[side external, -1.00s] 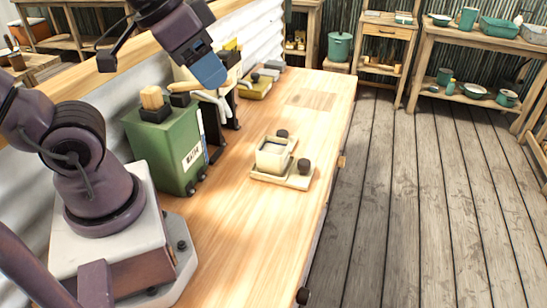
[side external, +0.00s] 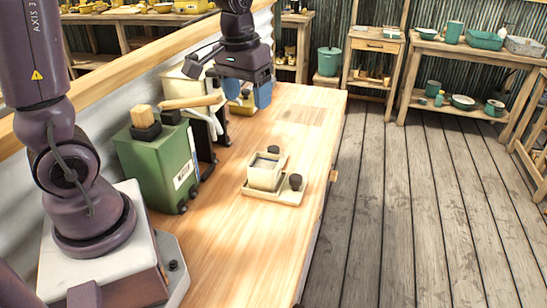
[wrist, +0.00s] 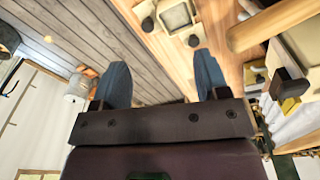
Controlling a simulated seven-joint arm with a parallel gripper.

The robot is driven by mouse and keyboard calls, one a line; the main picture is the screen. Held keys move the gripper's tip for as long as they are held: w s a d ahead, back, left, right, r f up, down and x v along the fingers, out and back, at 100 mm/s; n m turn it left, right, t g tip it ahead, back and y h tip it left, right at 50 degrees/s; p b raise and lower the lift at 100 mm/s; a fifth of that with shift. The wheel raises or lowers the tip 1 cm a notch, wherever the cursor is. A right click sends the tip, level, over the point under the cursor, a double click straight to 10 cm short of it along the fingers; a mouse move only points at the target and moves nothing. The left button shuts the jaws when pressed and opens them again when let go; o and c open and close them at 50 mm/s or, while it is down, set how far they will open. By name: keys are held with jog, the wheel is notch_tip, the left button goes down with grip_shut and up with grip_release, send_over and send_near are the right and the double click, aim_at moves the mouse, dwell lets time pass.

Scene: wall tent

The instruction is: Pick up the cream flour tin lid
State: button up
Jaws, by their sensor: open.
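A cream tin (side external: 186,88) stands behind the green tin, against the wall side of the counter. A pale wooden bar (side external: 192,102) lies across its top area; I cannot clearly make out the edge of a cream lid there. A small cream square holder (side external: 264,173) sits on a cream tray (side external: 278,196) with dark knobs; both also show at the top of the wrist view, holder (wrist: 176,17). My gripper (side external: 246,95) points down above the far part of the counter, right of the cream tin. Its two blue fingers are apart and nothing is between them.
The green tin (side external: 160,165) with a wooden-topped knob (side external: 144,117) stands near my base. A yellow item (side external: 240,104) lies behind my fingers. The counter's right and front parts (side external: 225,235) are clear. Shelves with teal pots stand beyond the floor.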

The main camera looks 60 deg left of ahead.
aim_at(274, 148)
jog(key=w+a+f+n+g, duration=0.1)
jog(key=w+a+f+n, duration=1.2)
jog(key=a+f+n, duration=0.1)
notch_tip(274, 148, down, 12)
jog(key=shift+w+f, duration=0.1)
jog(key=shift+w, duration=0.05)
jog(key=shift+c, duration=0.2)
jog(key=c, duration=1)
